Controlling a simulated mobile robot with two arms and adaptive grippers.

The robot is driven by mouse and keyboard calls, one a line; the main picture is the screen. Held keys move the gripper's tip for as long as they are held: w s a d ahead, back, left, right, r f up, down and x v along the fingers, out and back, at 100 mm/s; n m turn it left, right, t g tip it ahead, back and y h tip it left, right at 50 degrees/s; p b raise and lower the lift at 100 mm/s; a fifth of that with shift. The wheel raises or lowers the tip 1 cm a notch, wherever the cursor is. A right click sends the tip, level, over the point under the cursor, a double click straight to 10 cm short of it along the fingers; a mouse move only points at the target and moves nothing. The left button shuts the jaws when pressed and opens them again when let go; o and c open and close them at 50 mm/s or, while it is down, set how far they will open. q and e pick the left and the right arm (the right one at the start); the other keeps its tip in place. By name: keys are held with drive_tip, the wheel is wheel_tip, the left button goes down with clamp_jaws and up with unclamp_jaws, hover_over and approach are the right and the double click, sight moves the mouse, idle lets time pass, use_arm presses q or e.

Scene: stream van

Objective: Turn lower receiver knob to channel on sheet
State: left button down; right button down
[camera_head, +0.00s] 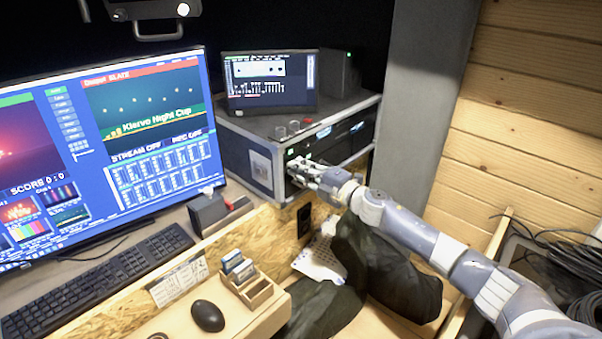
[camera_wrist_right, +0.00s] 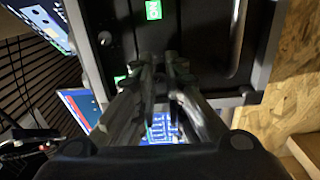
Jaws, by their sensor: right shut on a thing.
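The receivers sit in the front of a grey-edged rack case (camera_head: 240,130), with small green displays lit. In the right wrist view one green display (camera_wrist_right: 153,10) is at the top and another (camera_wrist_right: 120,80) is beside my fingers. A small round knob (camera_wrist_right: 103,38) shows uncovered at the upper left there. My right gripper (camera_head: 298,167) is at the lower left of the rack front; its fingertips also show in the right wrist view (camera_wrist_right: 168,58). They are closed together at the panel on the lower receiver knob, which they hide.
A large monitor (camera_head: 150,115) and black keyboard (camera_head: 95,280) are at left. A small screen (camera_head: 268,82) stands on the rack. A wooden card holder (camera_head: 250,289) and mouse (camera_head: 208,316) are in front. A dark chair (camera_head: 385,265) is below my right arm.

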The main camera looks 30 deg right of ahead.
drive_tip(key=n+b, duration=0.3)
drive_tip(key=n, duration=0.7)
drive_tip(key=shift+b, duration=0.3)
drive_tip(key=shift+n, duration=0.4)
drive_tip(key=shift+f, duration=0.1)
drive_tip(key=c, duration=1.6)
unclamp_jaws()
drive_tip(key=shift+s, duration=0.1)
drive_tip(key=v, duration=1.2)
